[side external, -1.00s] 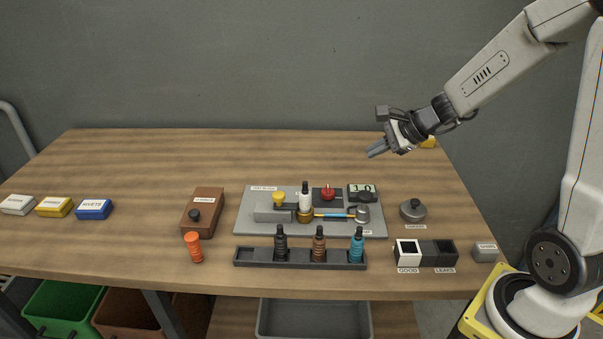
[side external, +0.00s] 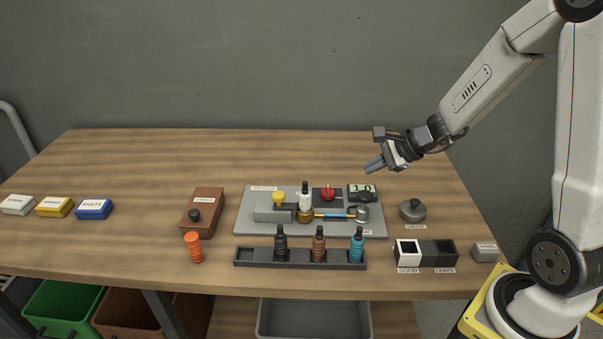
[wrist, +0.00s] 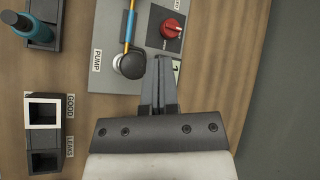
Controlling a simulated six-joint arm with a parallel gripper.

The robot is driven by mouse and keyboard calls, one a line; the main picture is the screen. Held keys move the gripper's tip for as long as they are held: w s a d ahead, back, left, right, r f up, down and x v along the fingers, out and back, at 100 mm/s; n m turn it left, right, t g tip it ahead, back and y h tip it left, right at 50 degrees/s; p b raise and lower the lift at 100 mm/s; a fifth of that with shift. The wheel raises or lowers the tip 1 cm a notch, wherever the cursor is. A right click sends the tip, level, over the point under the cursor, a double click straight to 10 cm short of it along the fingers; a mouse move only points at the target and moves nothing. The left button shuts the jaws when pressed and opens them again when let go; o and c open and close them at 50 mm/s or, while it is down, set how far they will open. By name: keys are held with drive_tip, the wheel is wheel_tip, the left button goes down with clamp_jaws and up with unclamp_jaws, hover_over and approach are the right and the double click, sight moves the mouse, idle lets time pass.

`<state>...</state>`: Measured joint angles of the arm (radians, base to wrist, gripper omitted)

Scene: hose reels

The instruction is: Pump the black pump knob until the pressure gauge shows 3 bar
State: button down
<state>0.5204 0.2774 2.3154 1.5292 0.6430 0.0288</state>
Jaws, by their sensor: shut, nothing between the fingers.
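The black pump knob (wrist: 132,64) sits beside the PUMP label in the wrist view. In the side view the pump (side external: 362,212) is at the right end of the grey panel (side external: 250,228). The pressure gauge (side external: 362,189) stands behind it with a lit display that seems to read 3.0, though the digits are small. In the wrist view my gripper hides most of the gauge. My gripper (side external: 374,165) is shut and empty, above and behind the panel's right end, clear of the knob. Its fingers (wrist: 167,62) also show in the wrist view.
A red dial (side external: 327,193), a yellow knob (side external: 278,197) and a white-topped bottle (side external: 305,196) are on the panel. A rack (side external: 243,257) with three bottles stands in front. GOOD and LEAKS bins (side external: 424,252) and a grey round lidded item (side external: 412,210) are to the right.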

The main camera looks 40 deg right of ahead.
sight(368, 194)
drive_tip(key=shift+f, duration=2.2)
drive_tip(key=shift+f, duration=1.75)
idle(2.5)
drive_tip(key=shift+r, duration=1.75)
